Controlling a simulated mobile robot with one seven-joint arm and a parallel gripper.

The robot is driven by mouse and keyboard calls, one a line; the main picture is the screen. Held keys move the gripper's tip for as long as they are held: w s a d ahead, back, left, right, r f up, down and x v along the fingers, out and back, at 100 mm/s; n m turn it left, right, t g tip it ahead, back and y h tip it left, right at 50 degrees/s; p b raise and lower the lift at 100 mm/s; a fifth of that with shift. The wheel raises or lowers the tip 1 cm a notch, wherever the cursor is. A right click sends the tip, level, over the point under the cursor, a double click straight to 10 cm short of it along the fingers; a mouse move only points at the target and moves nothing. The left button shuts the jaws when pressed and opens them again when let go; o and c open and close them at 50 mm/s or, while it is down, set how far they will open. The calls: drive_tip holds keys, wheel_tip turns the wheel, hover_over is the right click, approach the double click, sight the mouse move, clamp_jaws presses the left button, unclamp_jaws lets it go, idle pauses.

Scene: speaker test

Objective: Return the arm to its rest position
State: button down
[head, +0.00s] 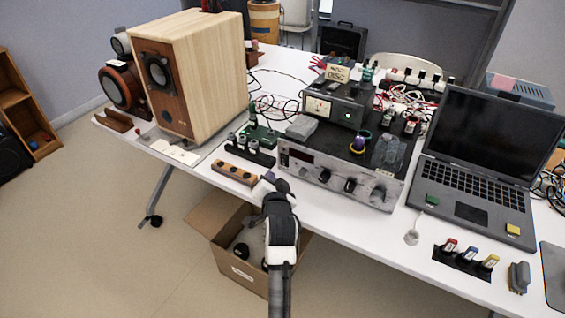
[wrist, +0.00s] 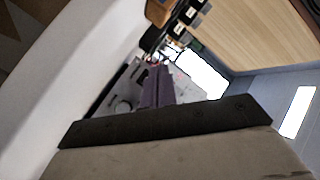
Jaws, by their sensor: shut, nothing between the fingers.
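My arm reaches up from the bottom middle of the head view, over the cardboard box and the front edge of the table. My gripper (head: 268,181) is at the table's front edge, just right of a small wooden block with dark knobs (head: 234,173). In the wrist view my gripper (wrist: 157,86) shows as purple-grey fingers, close together with nothing between them. The wrist view is tilted, and my own dark mount covers its lower part.
A white table (head: 330,218) holds a wooden speaker (head: 212,75), a grey instrument (head: 335,178) right of my gripper, and a laptop (head: 470,205). An open cardboard box (head: 240,280) stands on the floor below my arm. The floor at left is mostly clear.

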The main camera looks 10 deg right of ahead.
drive_tip(key=shift+s+a+r, duration=0.15)
drive_tip(key=shift+s+a, duration=0.35)
drive_tip(key=shift+s, duration=0.15)
